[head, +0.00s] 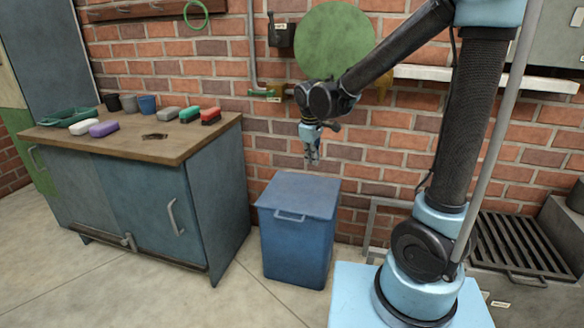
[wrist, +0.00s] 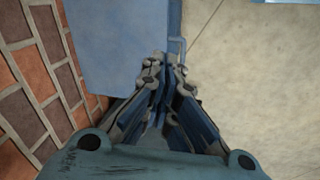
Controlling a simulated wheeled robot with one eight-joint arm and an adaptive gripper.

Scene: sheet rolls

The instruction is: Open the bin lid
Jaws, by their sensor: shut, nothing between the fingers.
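The blue bin (head: 294,245) stands on the floor against the brick wall, to the right of the workbench. Its flat blue lid (head: 300,193) is closed, with a light handle (head: 290,217) on the front edge. My gripper (head: 312,160) points down above the rear part of the lid, apart from it. Its fingers are together with nothing between them. In the wrist view the gripper (wrist: 165,75) shows shut, with the lid (wrist: 115,45) below it at upper left and the handle (wrist: 179,46) just beyond the fingertips.
A workbench (head: 150,142) with cups, a green tray (head: 68,116) and several colored blocks stands on the left. A grated sink (head: 525,248) is at right. The brick wall (head: 225,75) is close behind the bin. Floor in front of the bin is clear.

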